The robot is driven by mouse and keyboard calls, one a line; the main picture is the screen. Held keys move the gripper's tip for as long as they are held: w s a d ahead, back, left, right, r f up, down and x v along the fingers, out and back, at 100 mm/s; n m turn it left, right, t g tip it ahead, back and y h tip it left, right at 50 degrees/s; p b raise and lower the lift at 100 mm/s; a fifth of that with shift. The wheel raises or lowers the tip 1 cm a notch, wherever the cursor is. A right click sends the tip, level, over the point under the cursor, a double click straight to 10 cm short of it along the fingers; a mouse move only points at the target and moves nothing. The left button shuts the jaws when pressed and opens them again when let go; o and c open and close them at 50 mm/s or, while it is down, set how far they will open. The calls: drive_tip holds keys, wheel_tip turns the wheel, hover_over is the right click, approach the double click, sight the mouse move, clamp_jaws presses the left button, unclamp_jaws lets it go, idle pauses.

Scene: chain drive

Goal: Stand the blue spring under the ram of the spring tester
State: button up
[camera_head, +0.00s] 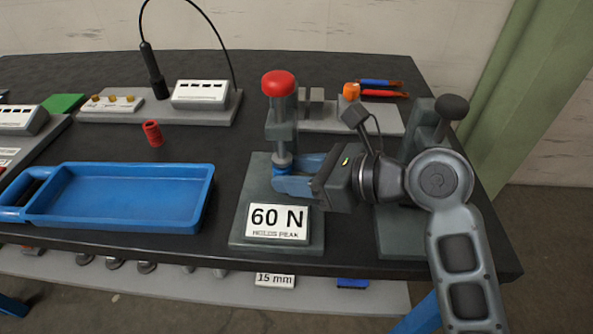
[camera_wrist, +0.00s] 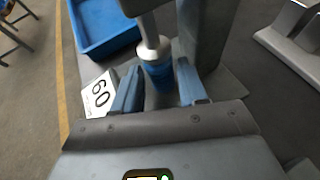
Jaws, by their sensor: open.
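The spring tester (camera_head: 252,195) stands on the dark bench, with a red knob (camera_head: 278,84) above its ram (camera_head: 282,152) and a "60 N" sign at its front. The blue spring (camera_wrist: 158,75) is under the ram, upright, and the ram's end is at or just above its top; I cannot tell if they touch. In the head view the spring is mostly hidden by my gripper (camera_head: 293,178). In the wrist view my gripper (camera_wrist: 160,92) is open, one blue finger on either side of the spring, with a visible gap at the right finger.
A blue tray (camera_head: 120,197) lies left of the tester. A red spring (camera_head: 152,133) stands behind the tray. A grey device with a black knob (camera_head: 451,107) is close to my wrist on the right. Orange and blue items (camera_head: 378,89) lie at the back right.

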drive_tip(key=v, duration=1.2)
drive_tip(key=shift+p, duration=0.45)
